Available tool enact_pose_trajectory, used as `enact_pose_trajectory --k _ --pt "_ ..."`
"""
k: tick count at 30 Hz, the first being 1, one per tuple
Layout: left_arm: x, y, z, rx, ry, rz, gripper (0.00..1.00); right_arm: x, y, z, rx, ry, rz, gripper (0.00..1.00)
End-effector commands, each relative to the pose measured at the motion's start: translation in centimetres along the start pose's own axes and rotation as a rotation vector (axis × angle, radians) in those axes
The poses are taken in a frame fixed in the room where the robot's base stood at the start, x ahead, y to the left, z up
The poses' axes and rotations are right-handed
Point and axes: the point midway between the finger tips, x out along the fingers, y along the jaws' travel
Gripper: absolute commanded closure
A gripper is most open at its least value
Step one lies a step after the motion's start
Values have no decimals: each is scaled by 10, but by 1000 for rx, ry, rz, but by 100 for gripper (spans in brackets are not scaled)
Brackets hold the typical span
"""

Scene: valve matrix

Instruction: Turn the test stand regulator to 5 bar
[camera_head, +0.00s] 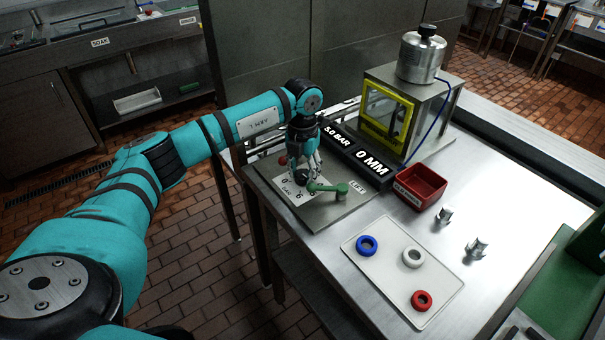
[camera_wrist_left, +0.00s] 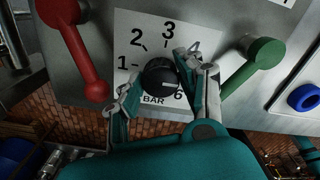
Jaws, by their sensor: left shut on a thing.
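The black regulator knob (camera_wrist_left: 160,76) sits on a white dial plate (camera_wrist_left: 135,24) marked with numbers and BAR in the left wrist view. The 5 is hidden behind a finger. A pale mark on the knob points right, towards the covered part between 4 and 6. My left gripper (camera_head: 303,178) is over the knob on the test stand (camera_head: 325,211), shut on it, with fingers on both sides in the left wrist view (camera_wrist_left: 158,80). The pressure display (camera_head: 337,136) reads 5.0 BAR. My right gripper is not in view.
A red lever (camera_wrist_left: 85,58) and a green lever (camera_wrist_left: 250,67) flank the dial. A second display (camera_head: 372,162) reads 0 MM. A red bin (camera_head: 421,183), a tray (camera_head: 388,287) with coloured rings and two metal parts lie to the right. A yellow-framed cabinet (camera_head: 386,114) stands behind.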

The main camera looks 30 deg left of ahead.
Motion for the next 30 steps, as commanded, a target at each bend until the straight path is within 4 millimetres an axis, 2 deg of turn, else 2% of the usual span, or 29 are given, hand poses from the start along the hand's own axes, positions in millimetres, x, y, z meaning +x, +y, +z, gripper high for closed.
enact_pose_trajectory --k 18,19,24,30 --pt "-3 1 2 36 -8 -1 95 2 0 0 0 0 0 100" --pt "-3 1 2 36 -8 -1 59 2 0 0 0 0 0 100" --pt "-2 0 1 36 -5 0 39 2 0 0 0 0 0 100" --pt "-1 0 1 37 -3 0 39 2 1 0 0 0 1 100"
